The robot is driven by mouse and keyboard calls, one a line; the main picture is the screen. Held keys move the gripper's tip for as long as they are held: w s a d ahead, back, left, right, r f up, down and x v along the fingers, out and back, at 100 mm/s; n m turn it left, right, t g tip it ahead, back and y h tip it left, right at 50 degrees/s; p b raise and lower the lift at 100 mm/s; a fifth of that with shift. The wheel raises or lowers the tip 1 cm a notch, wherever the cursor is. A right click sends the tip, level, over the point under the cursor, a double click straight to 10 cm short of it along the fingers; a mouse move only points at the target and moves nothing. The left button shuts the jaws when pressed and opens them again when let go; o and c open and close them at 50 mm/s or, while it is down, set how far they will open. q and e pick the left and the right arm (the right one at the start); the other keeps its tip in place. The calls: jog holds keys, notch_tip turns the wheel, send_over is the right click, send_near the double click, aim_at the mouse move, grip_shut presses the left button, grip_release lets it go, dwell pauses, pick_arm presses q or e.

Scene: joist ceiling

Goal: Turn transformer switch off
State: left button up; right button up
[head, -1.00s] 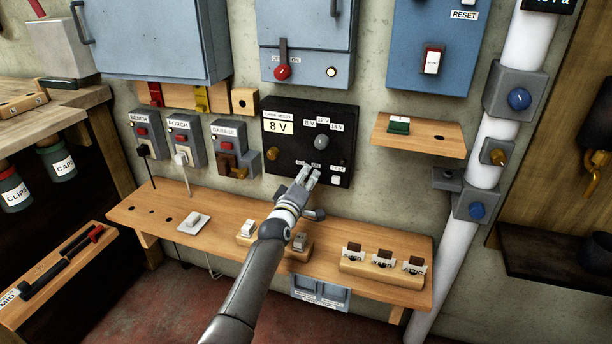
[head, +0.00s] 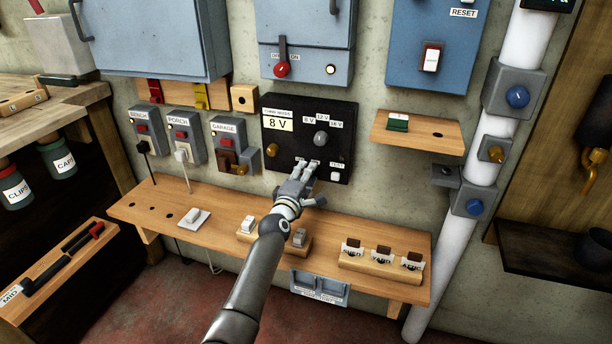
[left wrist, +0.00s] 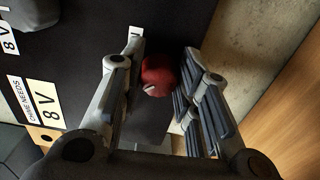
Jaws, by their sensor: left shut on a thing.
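The transformer (head: 272,149) is a black panel on the wall with an "8 V" card, a grey dial and several small labels. A red round knob (left wrist: 158,75) with a white mark shows in the left wrist view, low on the panel, between my fingers. My left gripper (head: 308,166) is at the panel's lower edge, and it also shows in the left wrist view (left wrist: 164,62). It is shut on the red knob. In the head view the fingers hide this knob and the lettering around it. My right gripper is in neither view.
A wooden shelf (head: 160,206) with switches and small blocks lies below the panel. Bench, porch and garage switch boxes (head: 184,138) are to the left. A small shelf (head: 420,136) and a white pipe (head: 481,173) are to the right. A brass knob (head: 272,150) sits on the panel's left.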

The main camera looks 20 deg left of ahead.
pick_arm(q)
jog(key=o, duration=1)
jog(key=shift+s, duration=0.1)
jog(key=s, duration=1.1)
jog(key=shift+s+a, duration=0.2)
jog(key=shift+s, duration=0.2)
